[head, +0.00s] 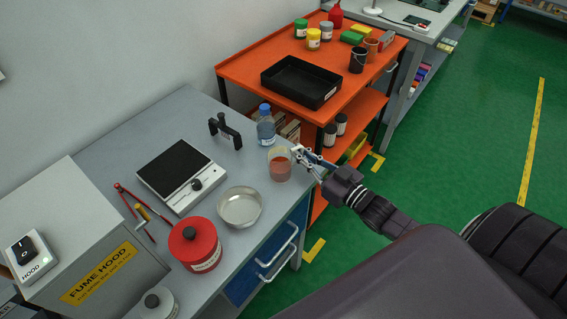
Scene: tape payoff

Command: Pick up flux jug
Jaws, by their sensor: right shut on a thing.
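The flux jug, a clear vessel with reddish-brown liquid (280,170), stands upright at the right edge of the grey bench. My right gripper (297,153) reaches in from the right and is shut on the jug's right side, near its upper part. The fingers hide a little of that side. Whether the jug's base touches the bench top is hard to tell from this angle. My left gripper is not in view.
A blue-capped bottle (266,127) stands close behind the jug. A metal dish (240,207), a hot plate (180,170), a black stand (226,132) and a red canister (194,245) share the bench. An orange cart with a black tray (300,83) stands behind.

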